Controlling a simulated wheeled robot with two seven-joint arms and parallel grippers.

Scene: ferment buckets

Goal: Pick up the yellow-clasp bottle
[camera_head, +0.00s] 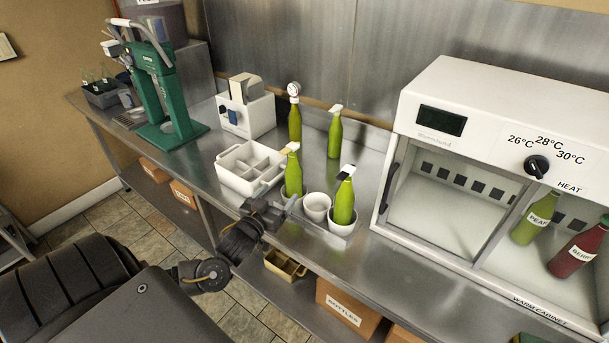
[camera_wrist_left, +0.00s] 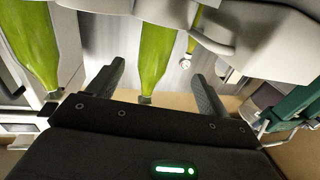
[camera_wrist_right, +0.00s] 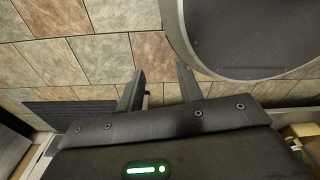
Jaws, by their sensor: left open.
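The yellow-clasp bottle (camera_head: 294,178) is green and stands upright at the front of the counter, right of the white divided crate (camera_head: 225,175). Its lower part is hidden by a white holder. My left gripper (camera_head: 284,207) is open and empty, low in front of this bottle. In the left wrist view, a green bottle (camera_wrist_left: 152,45), apparently the same one, shows beyond the space between the open fingers (camera_wrist_left: 157,71); I see no grip on it. My right gripper (camera_wrist_right: 160,70) shows only in its wrist view, fingers apart and empty above the tiled floor.
A black-clasp bottle (camera_head: 344,203) stands close on the right, with an empty white cup (camera_head: 316,206) between. Behind stand a gauge-topped bottle (camera_head: 295,124) and a white-capped bottle (camera_head: 334,137). A warm cabinet (camera_head: 450,128) fills the right; a green capper (camera_head: 160,90) stands left.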

